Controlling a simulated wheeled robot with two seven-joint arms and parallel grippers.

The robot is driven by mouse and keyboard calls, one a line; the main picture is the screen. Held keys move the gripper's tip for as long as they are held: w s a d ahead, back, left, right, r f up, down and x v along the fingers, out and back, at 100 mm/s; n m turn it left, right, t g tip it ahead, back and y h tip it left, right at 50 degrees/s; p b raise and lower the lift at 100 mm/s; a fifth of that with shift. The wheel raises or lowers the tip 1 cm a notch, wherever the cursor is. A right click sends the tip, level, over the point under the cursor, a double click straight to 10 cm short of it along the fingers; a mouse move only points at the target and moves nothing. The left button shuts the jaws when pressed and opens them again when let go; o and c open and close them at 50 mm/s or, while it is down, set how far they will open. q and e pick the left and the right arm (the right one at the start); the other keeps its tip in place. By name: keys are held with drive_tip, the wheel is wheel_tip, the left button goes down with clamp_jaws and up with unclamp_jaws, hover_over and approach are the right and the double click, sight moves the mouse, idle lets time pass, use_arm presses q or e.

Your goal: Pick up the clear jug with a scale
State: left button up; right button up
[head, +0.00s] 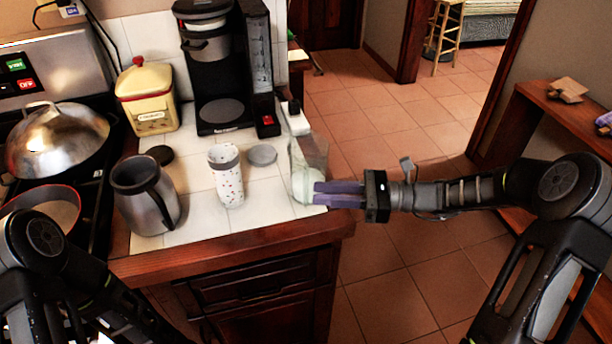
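The clear jug (311,156) stands at the right edge of the tiled counter. It is see-through, with a pale greenish lower part, and any scale on it is too small to make out. My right gripper (318,192) comes in level from the right, with its purple-grey fingertips at the jug's lower right side. The fingers overlap part of the jug in the picture. I cannot tell whether they touch it, are around it or are shut. My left arm shows at the lower left, but its gripper is out of view.
A white speckled cup (226,178), a steel mug (146,197) and a grey lid (262,155) stand left of the jug. A coffee maker (222,70) and yellow canister (147,97) are behind. Open tiled floor lies right of the counter.

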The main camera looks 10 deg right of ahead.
drive_tip(key=shift+x, duration=1.15)
drive_tip(key=p+x, duration=0.1)
drive_tip(key=x, duration=0.4)
drive_tip(key=shift+a+f+p, duration=0.1)
drive_tip(key=shift+p, duration=0.3)
clamp_jaws()
idle(0.8)
